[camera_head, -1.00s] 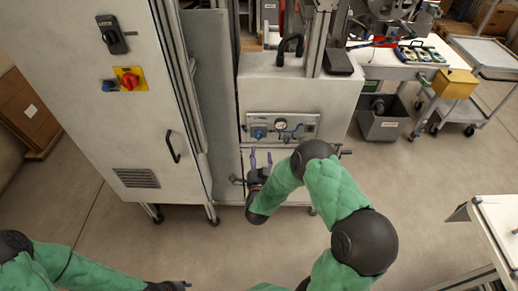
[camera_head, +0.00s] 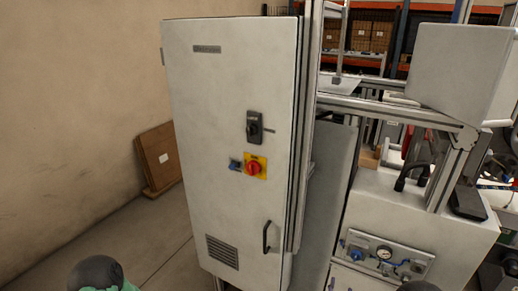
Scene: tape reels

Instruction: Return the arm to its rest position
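Neither of my grippers shows in the head view now. A rounded dark joint and a bit of green sleeve of my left arm (camera_head: 98,273) show at the bottom left edge. A small dark piece that looks like part of my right arm (camera_head: 418,286) shows at the bottom edge, in front of the machine. The rest of both arms is below the picture.
A tall grey cabinet (camera_head: 225,110) with a black switch (camera_head: 254,127) and a red knob (camera_head: 252,166) stands in the middle. A machine with a gauge panel (camera_head: 384,255) stands to its right. A brown panel (camera_head: 160,157) leans on the left wall. Floor (camera_head: 150,235) is clear left of the cabinet.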

